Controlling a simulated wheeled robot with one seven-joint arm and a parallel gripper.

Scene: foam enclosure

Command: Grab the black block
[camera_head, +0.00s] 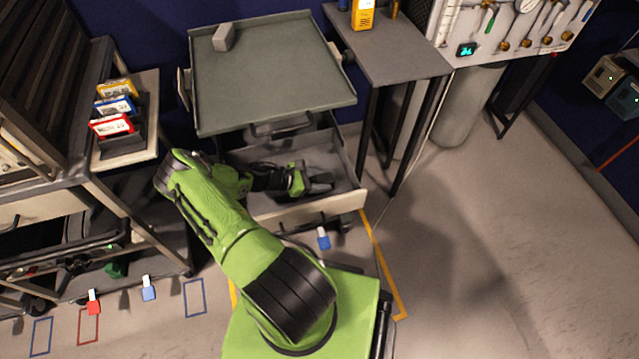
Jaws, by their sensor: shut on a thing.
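My green arm reaches over to the open drawer (264,207) of the grey tool cart. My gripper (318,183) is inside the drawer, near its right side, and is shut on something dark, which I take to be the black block. The block and the dark fingers blend together, so its outline is hard to make out. I cannot tell whether it touches the drawer floor.
The cart's top tray (270,75) overhangs the drawer's back and carries a grey block (223,37). A grey table (395,45) stands at right, a shelf with coloured boxes (115,105) at left. A small blue item (323,239) is below the drawer front. Floor at right is clear.

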